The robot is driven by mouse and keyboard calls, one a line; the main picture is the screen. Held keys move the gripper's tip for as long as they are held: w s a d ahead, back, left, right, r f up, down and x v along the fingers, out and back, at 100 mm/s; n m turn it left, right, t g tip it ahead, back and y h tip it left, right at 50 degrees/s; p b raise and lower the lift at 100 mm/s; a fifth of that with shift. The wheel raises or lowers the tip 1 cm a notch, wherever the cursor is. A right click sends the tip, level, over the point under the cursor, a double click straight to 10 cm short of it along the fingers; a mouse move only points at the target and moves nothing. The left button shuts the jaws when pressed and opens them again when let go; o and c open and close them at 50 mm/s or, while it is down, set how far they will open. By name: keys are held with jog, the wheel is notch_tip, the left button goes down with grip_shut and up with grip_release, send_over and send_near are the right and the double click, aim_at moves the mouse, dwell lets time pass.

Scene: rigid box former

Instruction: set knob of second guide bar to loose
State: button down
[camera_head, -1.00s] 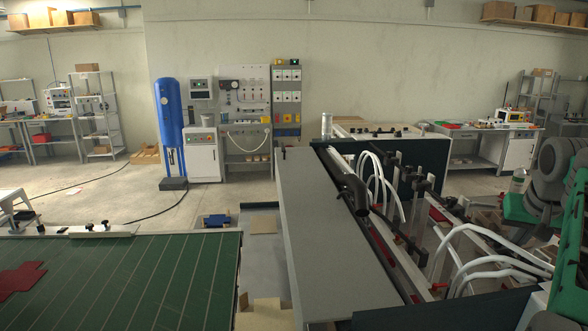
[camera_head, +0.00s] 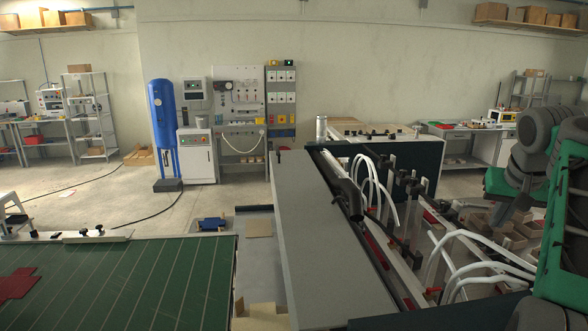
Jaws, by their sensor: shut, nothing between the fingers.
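The box former (camera_head: 325,240) fills the middle and right, with a long grey top plate on its left side. Pale bars (camera_head: 440,232) run through it behind white hoses. Black clamp-like parts (camera_head: 412,188) stand along it, and small red parts (camera_head: 433,290) sit near the bars. Which bar is the second guide bar, and how its knob is set, I cannot tell; hoses and dark panels cover much of that area. My dark arm links (camera_head: 540,135) show at the right edge.
A green lined table (camera_head: 130,285) with a white strip carrying black knobs (camera_head: 98,233) lies at the left. A green frame (camera_head: 560,225) stands at the right edge near my arm. A blue tank (camera_head: 164,130) and white cabinet (camera_head: 198,155) are at the back.

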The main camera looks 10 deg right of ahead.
aim_at(496, 249)
notch_tip(496, 249, down, 6)
jog(key=b, duration=0.2)
jog(key=shift+s+d+f+b, duration=0.1)
jog(key=shift+d+f+b, duration=0.05)
jog(key=shift+f+b, duration=0.15)
jog(key=shift+r, duration=0.1)
jog(key=shift+w+d+p, duration=0.35)
jog(key=shift+d+p, duration=0.1)
jog(key=shift+p, duration=0.1)
dwell(0.6)
jog(key=shift+s+d+p, duration=0.25)
jog(key=shift+d+p, duration=0.1)
jog(key=shift+p, duration=0.35)
jog(key=shift+d, duration=0.3)
jog(key=shift+s, duration=0.1)
dwell(0.4)
